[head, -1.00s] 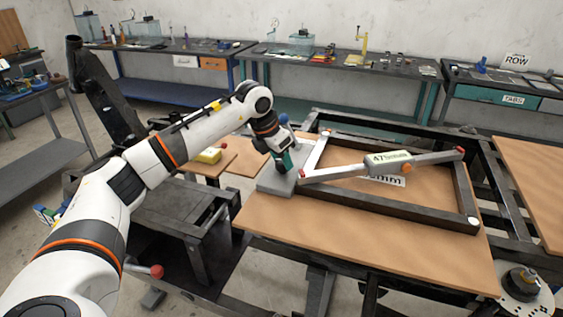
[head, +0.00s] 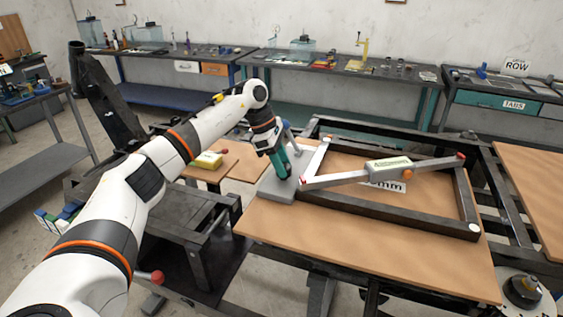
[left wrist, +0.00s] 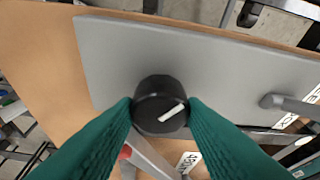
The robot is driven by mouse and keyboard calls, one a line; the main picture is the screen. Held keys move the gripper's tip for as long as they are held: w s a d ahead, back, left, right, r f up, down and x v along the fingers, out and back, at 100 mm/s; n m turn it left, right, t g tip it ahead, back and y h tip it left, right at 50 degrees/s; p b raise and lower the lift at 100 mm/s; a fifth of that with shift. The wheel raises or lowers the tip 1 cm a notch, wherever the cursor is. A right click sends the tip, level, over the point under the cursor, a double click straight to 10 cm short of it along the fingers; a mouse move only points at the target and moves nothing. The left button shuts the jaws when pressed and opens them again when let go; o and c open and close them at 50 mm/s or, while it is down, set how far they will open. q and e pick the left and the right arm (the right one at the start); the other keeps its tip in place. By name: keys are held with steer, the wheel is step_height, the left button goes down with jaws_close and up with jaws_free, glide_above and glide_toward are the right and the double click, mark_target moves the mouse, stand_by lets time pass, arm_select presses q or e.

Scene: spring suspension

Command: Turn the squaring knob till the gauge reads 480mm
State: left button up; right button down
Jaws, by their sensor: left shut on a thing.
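The squaring knob (left wrist: 158,105) is a black round knob with a white pointer line, on a grey plate (left wrist: 110,55). My left gripper (left wrist: 160,108) is shut on it, with a green finger on each side. In the head view the left gripper (head: 285,172) reaches down onto the grey plate (head: 268,190) and hides the knob. The gauge (head: 388,167) sits on a light bar lying diagonally across the dark rectangular frame (head: 400,216). Its display is too small and blurred to read now. My right gripper is not in view.
The frame lies on a brown board (head: 380,245). A label ending in "mm" (head: 385,186) lies under the gauge bar. Benches with tools stand along the back wall.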

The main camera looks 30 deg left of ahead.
arm_select(q)
steer(key=shift+w+r+m+g, duration=0.1)
steer(key=shift+m+g, duration=0.2)
steer(key=shift+m, duration=0.6)
steer(key=o, duration=1)
steer(key=shift+a+r, duration=0.2)
steer(key=shift+r, duration=0.1)
steer(key=b+v, duration=0.2)
steer(key=v, duration=0.9)
steer(key=shift+a+r, duration=0.1)
